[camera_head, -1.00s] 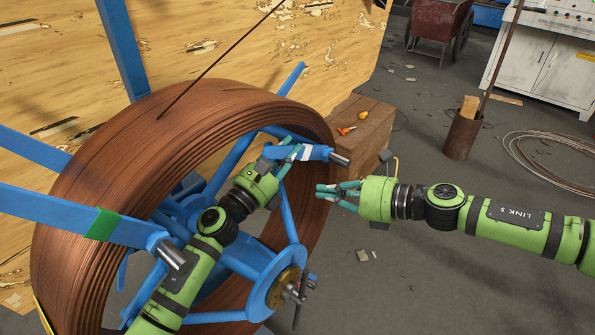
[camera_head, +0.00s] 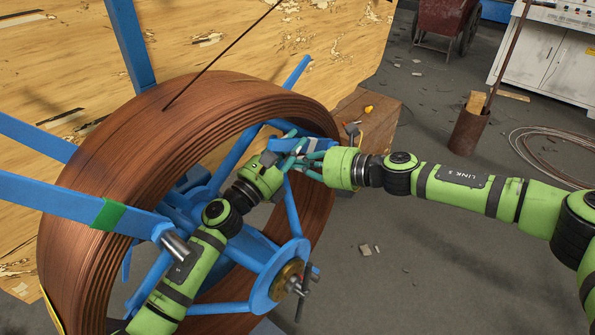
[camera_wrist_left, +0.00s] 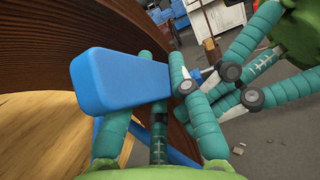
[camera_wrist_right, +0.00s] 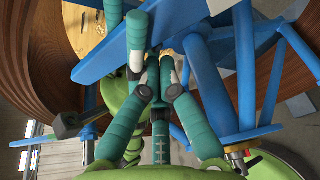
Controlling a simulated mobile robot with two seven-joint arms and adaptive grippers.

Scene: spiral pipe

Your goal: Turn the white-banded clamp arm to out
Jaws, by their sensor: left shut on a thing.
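The white-banded clamp arm (camera_head: 326,144) is a blue bar at the right side of the copper-brown coil. Fingers now cover most of its white band in the head view. My left gripper (camera_head: 291,147) is shut on this arm from inside the coil; the left wrist view shows the blue bar (camera_wrist_left: 120,80) between its teal fingers. My right gripper (camera_head: 304,163) is at the same arm from the right, its fingers close to the left gripper's fingers. Whether its fingers grip the bar is hidden. The right wrist view shows the blue bar (camera_wrist_right: 92,62) beyond its fingers.
The coil (camera_head: 130,110) sits on a blue spoked reel with a hub (camera_head: 290,282) at lower right. A green-banded blue arm (camera_head: 108,214) crosses at left. A wooden box (camera_head: 375,125) stands just behind the grippers.

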